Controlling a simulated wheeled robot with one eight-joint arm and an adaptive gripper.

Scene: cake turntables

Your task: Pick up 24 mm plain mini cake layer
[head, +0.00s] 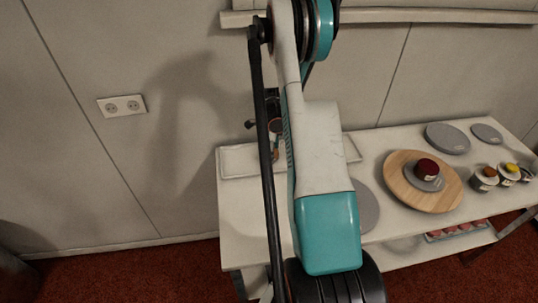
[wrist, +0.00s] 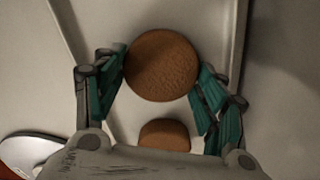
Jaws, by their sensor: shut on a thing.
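A round brown cake layer (wrist: 162,65) sits between the fingertips of my gripper (wrist: 161,68) in the wrist view, with a finger against each side. My gripper is shut on it. A second brown cake layer (wrist: 165,135) lies nearer the palm in the picture, on the white tray (wrist: 240,30), partly hidden by my gripper's body. In the head view my arm hides much of the scene. No thickness marking is readable.
A wooden turntable (head: 396,191) on the white table bears a grey disc with a dark red cake (head: 427,169). Grey discs (head: 447,138) lie behind it. Small topped cups (head: 485,180) stand at the right. A tray of pink pieces (head: 456,232) is on the lower shelf. The wall is close behind.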

